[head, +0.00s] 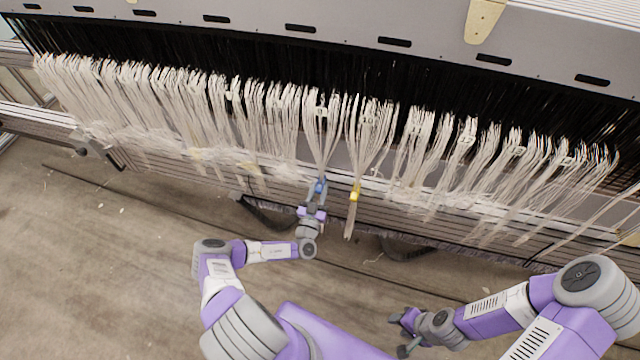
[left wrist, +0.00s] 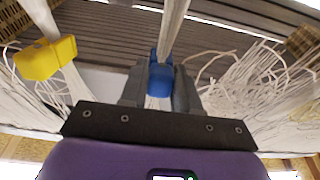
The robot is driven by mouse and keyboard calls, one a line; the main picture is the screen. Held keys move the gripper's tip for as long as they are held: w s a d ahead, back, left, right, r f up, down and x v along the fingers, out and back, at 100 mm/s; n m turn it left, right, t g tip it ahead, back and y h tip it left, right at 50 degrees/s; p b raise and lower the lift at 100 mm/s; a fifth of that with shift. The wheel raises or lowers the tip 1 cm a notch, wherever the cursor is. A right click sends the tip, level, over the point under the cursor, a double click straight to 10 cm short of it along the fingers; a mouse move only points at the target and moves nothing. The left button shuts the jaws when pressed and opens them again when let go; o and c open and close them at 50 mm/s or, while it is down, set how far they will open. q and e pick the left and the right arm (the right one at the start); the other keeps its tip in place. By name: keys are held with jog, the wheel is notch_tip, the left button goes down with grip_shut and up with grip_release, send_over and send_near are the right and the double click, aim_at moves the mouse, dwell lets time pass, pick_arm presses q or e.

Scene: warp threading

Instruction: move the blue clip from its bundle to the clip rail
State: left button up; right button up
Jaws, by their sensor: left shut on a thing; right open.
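The blue clip (head: 319,186) is at the lower end of a white thread bundle (head: 321,135) near the middle of the loom. My left gripper (head: 317,192) is shut on it. In the left wrist view the blue clip (left wrist: 161,76) sits between the fingers, with white thread running through it. My right gripper (head: 402,333) is low in the head view, open and empty, away from the threads. I cannot clearly make out the clip rail.
A yellow clip (head: 354,194) hangs on the neighbouring bundle just right of the blue clip; it also shows in the left wrist view (left wrist: 45,59). Many white bundles hang along the loom on both sides.

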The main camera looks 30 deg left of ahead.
aim_at(318, 193)
pick_arm(q)
jog(key=shift+c, duration=0.5)
jog(key=shift+v, duration=3.05)
jog(key=shift+c, duration=0.3)
jog(key=shift+r+p, duration=0.1)
jog(key=shift+p, duration=0.2)
jog(key=s+d+r+m+h+p, duration=0.1)
jog(key=s+d+r, duration=0.1)
jog(key=d+r, duration=0.2)
jog(key=s+d+r+m+h+p, duration=0.1)
jog(key=s+d+r+h+p, duration=0.1)
jog(key=r, duration=0.8)
jog(key=s+d+r+h+p, duration=0.1)
jog(key=s+d+r+h, duration=0.1)
jog(key=d+r, duration=0.4)
jog(key=shift+s+r+m+t, duration=0.3)
jog(key=shift+s+r+m, duration=0.1)
jog(key=shift+s+r, duration=0.45)
